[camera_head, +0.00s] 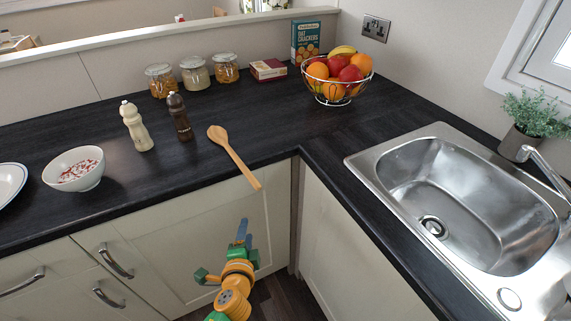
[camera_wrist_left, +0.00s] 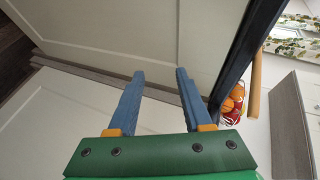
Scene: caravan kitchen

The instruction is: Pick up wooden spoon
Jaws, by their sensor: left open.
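The wooden spoon (camera_head: 234,157) lies on the dark worktop near the inner corner. Its bowl points to the back, and its handle reaches past the front edge. In the left wrist view the spoon handle (camera_wrist_left: 255,84) sticks out beside the dark worktop edge, right of the fingers. My left gripper (camera_head: 242,233) is below the worktop edge, in front of the cream cupboard doors and below the handle end. In the left wrist view its two blue fingers (camera_wrist_left: 156,90) are apart with nothing between them. My right gripper is not seen.
Pepper mill (camera_head: 180,117) and cream mill (camera_head: 136,126) stand left of the spoon, with a white bowl (camera_head: 73,169) further left. A fruit basket (camera_head: 337,80) stands behind right. The sink (camera_head: 440,190) is at right. Cupboard doors (camera_head: 185,250) are close to my left gripper.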

